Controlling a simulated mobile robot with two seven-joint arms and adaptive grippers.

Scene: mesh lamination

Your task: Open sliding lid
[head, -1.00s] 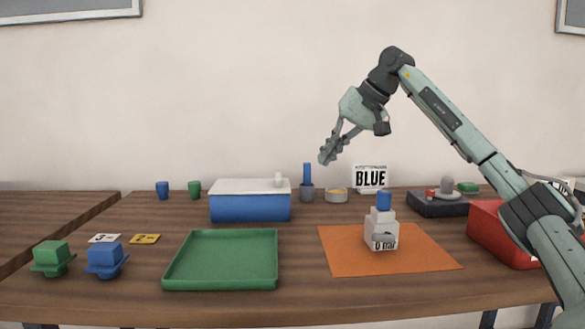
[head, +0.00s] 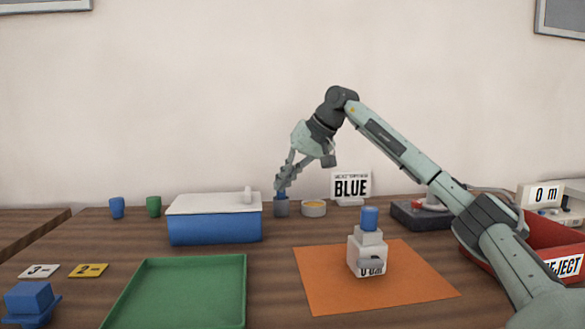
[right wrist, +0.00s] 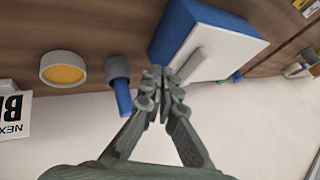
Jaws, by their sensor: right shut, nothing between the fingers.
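A blue box (head: 215,230) with a white sliding lid (head: 205,203) stands at the back left of the table. A white upright knob (head: 248,195) sits near the lid's right end, and the lid covers the box. In the right wrist view the lid (right wrist: 222,50) shows with its bar-like knob (right wrist: 193,63). My right gripper (head: 280,187) is shut and empty, in the air right of the knob, and overlaps the blue-handled tool in the head view. In the right wrist view its fingertips (right wrist: 162,76) lie close beside the knob, apparently apart from it. My left gripper is not in view.
A grey holder with a blue handle (right wrist: 122,98) stands right of the box, beside a round orange-filled dish (head: 314,208). A BLUE sign (head: 350,187) stands behind. A green tray (head: 240,290), an orange mat (head: 420,283) and a red bin (head: 550,235) lie nearer.

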